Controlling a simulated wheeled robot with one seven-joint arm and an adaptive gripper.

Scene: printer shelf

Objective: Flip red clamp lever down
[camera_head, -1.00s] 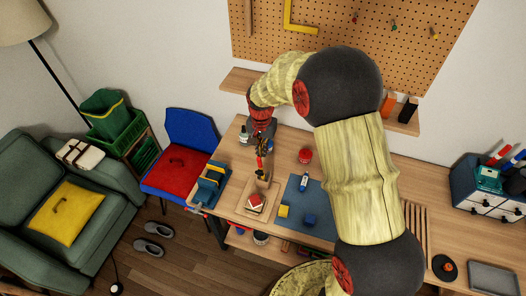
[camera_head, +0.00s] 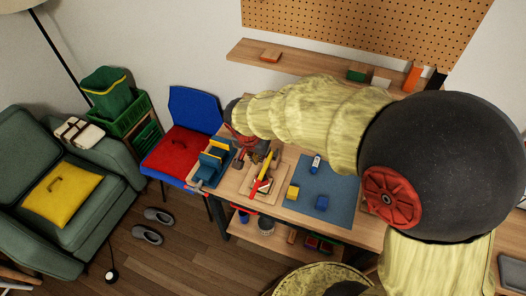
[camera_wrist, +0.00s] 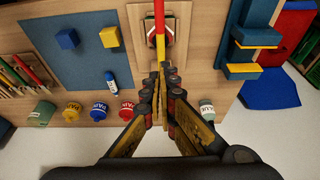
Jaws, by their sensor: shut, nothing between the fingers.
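The red clamp lever (camera_wrist: 159,14), with a yellow section (camera_wrist: 161,41) on its near end, sits on a wooden clamp board at the top of the wrist view. In the head view, the lever (camera_head: 260,187) shows small and partly crowded by my gripper, on the pale board (camera_head: 279,187). My gripper (camera_wrist: 161,70) is shut and empty. In the wrist view its fingertips line up with the near, yellow end of the lever. I cannot tell whether they touch it. The lever's exact tilt is unclear.
A blue vise (camera_head: 213,160) stands close left of the board. Right of it, a blue mat (camera_head: 341,187) holds a yellow cube (camera_head: 293,192), a blue cube (camera_head: 322,202) and a small bottle (camera_head: 316,163). Paint cans, including a red one (camera_wrist: 128,111), stand nearby in the wrist view.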

